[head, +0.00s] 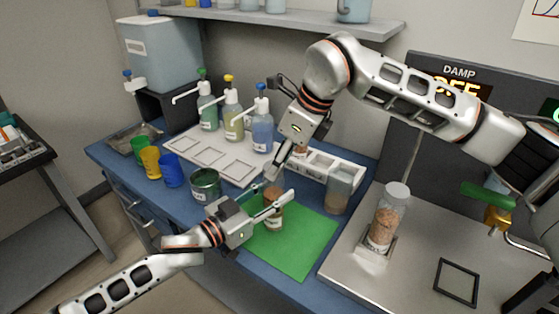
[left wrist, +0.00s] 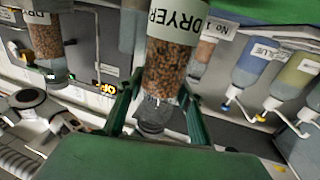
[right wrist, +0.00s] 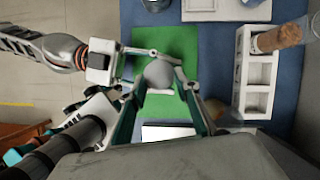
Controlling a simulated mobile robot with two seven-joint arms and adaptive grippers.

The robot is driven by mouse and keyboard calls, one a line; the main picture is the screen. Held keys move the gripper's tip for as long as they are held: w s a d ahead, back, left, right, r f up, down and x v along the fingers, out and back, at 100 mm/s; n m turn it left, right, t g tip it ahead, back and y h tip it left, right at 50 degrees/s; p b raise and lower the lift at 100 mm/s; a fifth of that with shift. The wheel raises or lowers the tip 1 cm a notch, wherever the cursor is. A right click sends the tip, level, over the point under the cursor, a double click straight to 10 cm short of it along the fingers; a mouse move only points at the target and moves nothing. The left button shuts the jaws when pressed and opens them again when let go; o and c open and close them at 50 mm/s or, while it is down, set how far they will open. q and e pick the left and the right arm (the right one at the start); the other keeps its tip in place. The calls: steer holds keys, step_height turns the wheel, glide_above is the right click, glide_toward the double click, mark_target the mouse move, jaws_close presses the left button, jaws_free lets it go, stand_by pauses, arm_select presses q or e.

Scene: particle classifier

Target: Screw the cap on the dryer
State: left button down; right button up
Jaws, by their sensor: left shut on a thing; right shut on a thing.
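The dryer jar (head: 273,217), clear and filled with brown granules, stands upright at the green mat. Its DRYER label (left wrist: 166,28) shows upside down in the left wrist view. My left gripper (head: 272,203) is shut on the jar from the side. My right gripper (head: 273,177) comes down from above and is shut on the round grey cap (right wrist: 158,74), which the right wrist view shows from above. The cap is over the jar mouth. I cannot tell whether it is seated or threaded.
A white rack (head: 318,160) with jars stands behind the mat (head: 305,240). A capped granule jar (head: 385,222) stands on the metal surface to the right. Pump bottles (head: 262,128), coloured cups (head: 151,160) and a dark green can (head: 205,186) are to the left. The mat's front is clear.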

steer(key=m, duration=0.1)
steer(key=m+t+h, duration=0.1)
steer(key=m, duration=0.3)
steer(key=shift+s+a+t, duration=0.25)
steer(key=shift+s+t, duration=0.05)
steer(key=m+h, duration=0.1)
steer(key=m, duration=0.1)
steer(key=m+h, duration=0.1)
steer(key=m, duration=0.1)
steer(key=a+m+t, duration=0.1)
steer(key=m, duration=0.1)
steer(key=shift+s+m+h, duration=0.15)
steer(key=shift+m+h, duration=0.25)
steer(key=m+h, duration=0.1)
steer(key=m, duration=0.3)
steer(key=a+m+h, duration=0.1)
steer(key=m, duration=0.1)
steer(key=shift+m+g+h, duration=0.3)
steer(key=shift+m, duration=0.1)
steer(key=m, duration=0.2)
steer(key=m+g+h, duration=0.1)
steer(key=m, duration=0.1)
steer(key=shift+w+a, duration=0.1)
steer(key=shift+w, duration=0.25)
steer(key=m+g, duration=0.1)
steer(key=m, duration=0.2)
steer(key=shift+w+h, duration=0.1)
steer(key=shift+h, duration=0.3)
steer(key=o, duration=0.7)
steer(key=shift+c, duration=0.2)
